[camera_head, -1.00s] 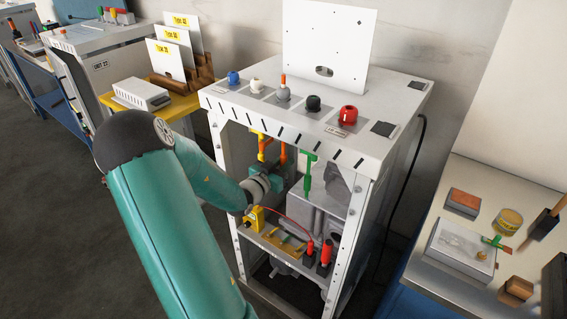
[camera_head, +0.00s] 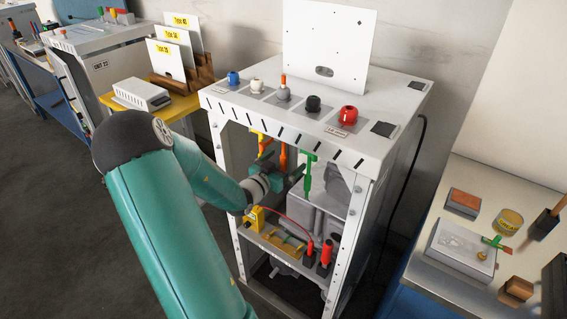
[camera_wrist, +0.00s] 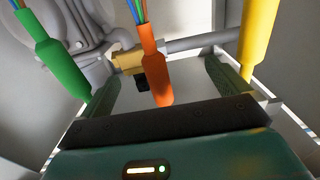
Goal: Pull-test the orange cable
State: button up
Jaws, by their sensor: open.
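The orange cable (camera_head: 283,160) hangs inside the dispenser frame; in the wrist view its thick orange end (camera_wrist: 155,65) has coloured wires at the top. My gripper (camera_wrist: 165,88) is open, with one dark finger on each side of the orange end and a gap on both sides. In the head view my gripper (camera_head: 285,174) is inside the frame, partly hidden by my arm. A green cable (camera_wrist: 58,65) is left of the orange one in the wrist view, outside the left finger. A yellow cable (camera_wrist: 258,40) is at the right, outside the right finger.
The white frame (camera_head: 358,222) has posts close around my arm. Grey pipes (camera_wrist: 195,45) and a brass fitting (camera_wrist: 128,62) lie behind the cables. A lower shelf holds a yellow block (camera_head: 255,217) and red-handled probes (camera_head: 326,252). A side table (camera_head: 430,275) stands at the right.

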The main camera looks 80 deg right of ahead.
jog(key=v, duration=1)
dwell(0.3)
dwell(0.4)
